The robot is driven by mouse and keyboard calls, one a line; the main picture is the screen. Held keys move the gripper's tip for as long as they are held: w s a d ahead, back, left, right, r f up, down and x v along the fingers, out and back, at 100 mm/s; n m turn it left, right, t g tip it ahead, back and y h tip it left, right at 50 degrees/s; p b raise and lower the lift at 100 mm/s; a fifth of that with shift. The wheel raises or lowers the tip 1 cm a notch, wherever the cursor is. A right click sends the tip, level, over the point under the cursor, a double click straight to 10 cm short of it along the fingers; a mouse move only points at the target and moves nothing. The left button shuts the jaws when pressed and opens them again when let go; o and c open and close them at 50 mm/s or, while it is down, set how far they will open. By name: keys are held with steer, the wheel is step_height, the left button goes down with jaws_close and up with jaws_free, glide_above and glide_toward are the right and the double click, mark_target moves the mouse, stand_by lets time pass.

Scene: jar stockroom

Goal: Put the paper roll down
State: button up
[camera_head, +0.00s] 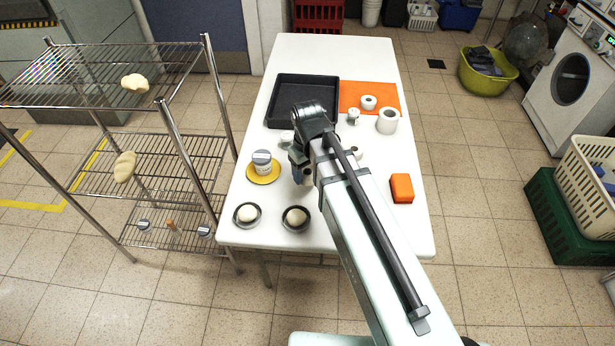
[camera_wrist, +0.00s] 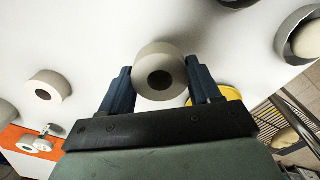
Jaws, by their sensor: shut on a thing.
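My gripper (camera_wrist: 159,68) shows two blue fingers in the wrist view, one on each side of a white paper roll (camera_wrist: 160,60) with a dark core hole. It is shut on this roll, over the white table (camera_wrist: 95,30). In the head view my gripper (camera_head: 300,170) is over the left-middle of the table (camera_head: 325,228), right of the yellow saucer (camera_head: 262,178). My arm hides most of the held roll there. I cannot tell whether the roll touches the table.
A jar stands on the saucer. Two bowls (camera_head: 247,215) (camera_head: 296,219) with pale balls sit at the near left. A wire rack (camera_head: 150,145) stands left.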

mark_target(309, 171)
step_height(309, 171, up, 5)
steer(key=shift+r, duration=0.35)
steer(key=shift+w+d+r, duration=0.1)
steer(key=shift+d, duration=0.15)
steer(key=w+a+n, duration=0.1)
steer(key=w+a, duration=0.2)
steer(key=w, duration=1.4)
steer(key=w+a, duration=0.3)
steer(key=w, duration=1.3)
steer(key=shift+w+f, duration=0.15)
steer(key=shift+f, duration=4.4)
steer(key=shift+f, duration=0.2)
steer(key=o, duration=1.1)
steer(key=shift+c, duration=0.2)
